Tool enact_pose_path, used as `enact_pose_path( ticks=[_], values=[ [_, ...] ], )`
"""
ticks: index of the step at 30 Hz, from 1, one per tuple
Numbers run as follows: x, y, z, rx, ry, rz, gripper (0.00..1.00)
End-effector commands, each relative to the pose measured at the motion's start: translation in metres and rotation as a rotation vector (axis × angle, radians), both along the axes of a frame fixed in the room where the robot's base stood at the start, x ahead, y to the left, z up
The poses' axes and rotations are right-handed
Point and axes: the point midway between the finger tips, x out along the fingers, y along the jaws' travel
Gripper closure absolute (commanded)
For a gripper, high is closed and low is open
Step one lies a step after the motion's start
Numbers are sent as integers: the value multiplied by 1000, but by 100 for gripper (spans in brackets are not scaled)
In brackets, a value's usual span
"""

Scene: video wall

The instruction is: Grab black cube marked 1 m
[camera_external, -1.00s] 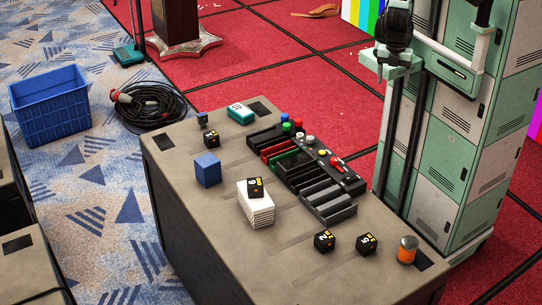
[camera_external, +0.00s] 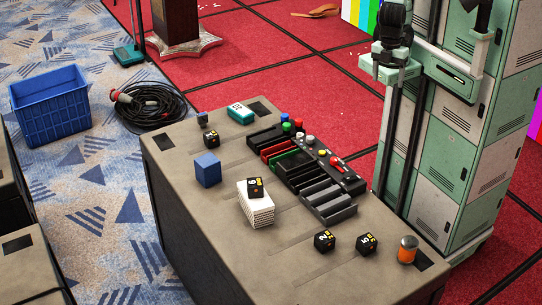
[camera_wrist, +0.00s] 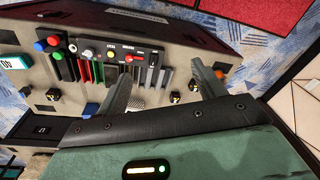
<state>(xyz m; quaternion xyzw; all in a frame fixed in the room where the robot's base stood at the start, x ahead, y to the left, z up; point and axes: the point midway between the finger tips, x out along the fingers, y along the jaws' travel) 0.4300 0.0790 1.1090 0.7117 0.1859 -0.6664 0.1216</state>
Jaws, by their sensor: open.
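Several black cubes with light markings stand on the grey table. One cube (camera_external: 324,241) seems to read 2 and another (camera_external: 366,243) 5, both near the front edge. One (camera_external: 255,188) rests on a white stack (camera_external: 257,211), and one (camera_external: 211,138) stands at the back left with its marking too small to read. I cannot make out a clear 1 on any cube. In the wrist view my gripper (camera_wrist: 162,70) is open and empty, its fingers spread above the table. Small black cubes show beyond it at left (camera_wrist: 53,95) and between the fingers (camera_wrist: 175,97).
A black console with slots and coloured knobs (camera_external: 341,172) lies along the table's right side. A blue block (camera_external: 207,169), a teal device (camera_external: 240,113) and an orange can (camera_external: 407,249) also stand there. A blue crate (camera_external: 50,106) and coiled cable (camera_external: 156,106) are on the floor.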

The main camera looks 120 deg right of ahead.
Motion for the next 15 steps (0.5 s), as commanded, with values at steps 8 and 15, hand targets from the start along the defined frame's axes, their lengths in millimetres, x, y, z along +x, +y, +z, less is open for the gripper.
enact_pose_path(
  ticks=[8, 15],
  values=[
    [71, 15, -50, 130, -10, -380, 31],
    [173, 14, -92, 395, 17, -906, 31]
  ],
)
